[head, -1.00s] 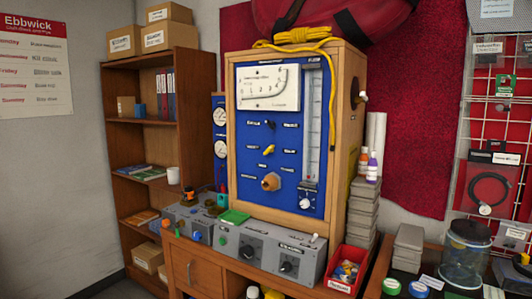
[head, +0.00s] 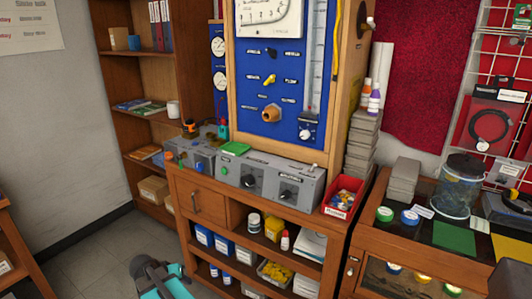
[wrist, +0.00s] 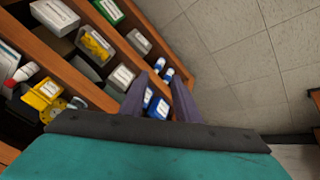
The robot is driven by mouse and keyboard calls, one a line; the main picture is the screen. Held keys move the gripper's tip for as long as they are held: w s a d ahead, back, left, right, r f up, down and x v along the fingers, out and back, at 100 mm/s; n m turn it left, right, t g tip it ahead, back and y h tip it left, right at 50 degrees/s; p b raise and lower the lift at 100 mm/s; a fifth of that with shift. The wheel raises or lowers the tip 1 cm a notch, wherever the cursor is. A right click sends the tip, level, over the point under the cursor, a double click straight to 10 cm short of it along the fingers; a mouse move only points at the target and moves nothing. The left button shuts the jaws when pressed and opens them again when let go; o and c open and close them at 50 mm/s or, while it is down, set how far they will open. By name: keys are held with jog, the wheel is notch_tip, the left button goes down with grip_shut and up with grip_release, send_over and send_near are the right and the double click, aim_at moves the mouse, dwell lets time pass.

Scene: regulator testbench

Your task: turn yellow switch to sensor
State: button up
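The yellow switch (head: 269,80) is on the blue panel (head: 290,105) of the wooden-framed test bench, above an orange knob (head: 271,114). Small labels sit around the switch, too small to read. It points up to the right. My gripper (wrist: 158,84) shows in the wrist view with its two fingers apart and nothing between them. It faces the low shelves and the floor, well away from the panel. In the head view part of my arm shows at the bottom, below the bench. The switch is not in the wrist view.
Grey boxes with black knobs (head: 283,186) stand on the bench ledge in front of the panel. A red bin (head: 342,198) is at their right. Cabinet shelves below hold bottles and boxes. A side table (head: 405,228) is at right. The floor at lower left is clear.

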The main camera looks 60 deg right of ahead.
jog(key=w+d+r+m+t+h, duration=0.1)
jog(key=d+r+m+h, duration=0.15)
jog(key=d+r, duration=0.65)
jog(key=w+d+r+m+h, duration=0.1)
jog(key=d+r+m+h, duration=0.3)
jog(key=r, duration=0.9)
jog(key=w+d+r+m+t, duration=0.1)
jog(key=d+r+m, duration=0.1)
jog(key=d+r, duration=0.7)
jog(key=s+d+r+m+g+h, duration=0.1)
jog(key=s+d+r+m+h, duration=0.15)
jog(key=r, duration=0.75)
jog(key=s+d+r+m+h, duration=0.1)
jog(key=s+d+r+m, duration=0.15)
jog(key=r, duration=0.75)
jog(key=m+g+h, duration=0.2)
jog(key=m, duration=0.2)
send_near(268, 80)
jog(key=a, duration=0.5)
jog(key=shift+d+p, duration=0.2)
jog(key=shift+p, duration=0.1)
jog(key=shift+d, duration=0.15)
jog(key=d+p, duration=0.3)
jog(key=d, duration=1)
jog(key=shift+d, duration=0.25)
